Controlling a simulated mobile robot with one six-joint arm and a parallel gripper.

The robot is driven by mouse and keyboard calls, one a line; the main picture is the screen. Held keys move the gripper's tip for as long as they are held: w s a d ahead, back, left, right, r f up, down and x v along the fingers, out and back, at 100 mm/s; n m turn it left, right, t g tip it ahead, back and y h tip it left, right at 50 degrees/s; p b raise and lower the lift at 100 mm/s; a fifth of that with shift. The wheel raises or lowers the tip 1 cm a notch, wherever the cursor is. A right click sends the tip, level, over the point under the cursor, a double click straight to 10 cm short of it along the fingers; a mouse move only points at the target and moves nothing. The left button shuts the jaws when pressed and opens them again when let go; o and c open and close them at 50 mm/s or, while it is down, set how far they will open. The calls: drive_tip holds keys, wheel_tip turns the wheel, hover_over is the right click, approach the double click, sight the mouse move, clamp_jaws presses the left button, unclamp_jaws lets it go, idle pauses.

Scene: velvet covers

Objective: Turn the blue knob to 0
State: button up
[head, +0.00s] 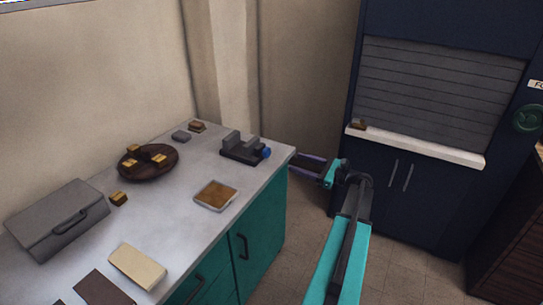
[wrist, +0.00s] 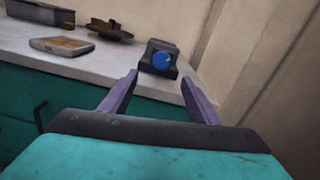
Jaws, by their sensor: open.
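The blue knob (head: 266,152) sits on the end of a dark grey device (head: 240,146) near the right end of the counter. In the wrist view the knob (wrist: 162,61) faces me on the front of the device (wrist: 158,47), with a small pale mark on it; I cannot read any number. My gripper (head: 292,160) is open and empty, just right of the counter's end. In the wrist view its two purple fingers (wrist: 160,82) stand apart below and to either side of the knob, not touching it.
The counter (head: 180,215) holds a framed tile (head: 215,195), a round brown tray (head: 128,166) with several small blocks, a grey case (head: 57,220) and flat boards (head: 137,267). A dark blue shuttered cabinet (head: 440,95) stands to the right. Floor (head: 400,270) between them is clear.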

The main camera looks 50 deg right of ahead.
sight(269, 153)
drive_tip(key=p+x, duration=0.2)
drive_tip(key=x, duration=1.1)
drive_tip(key=shift+w+d, duration=0.1)
drive_tip(key=shift+w, duration=0.05)
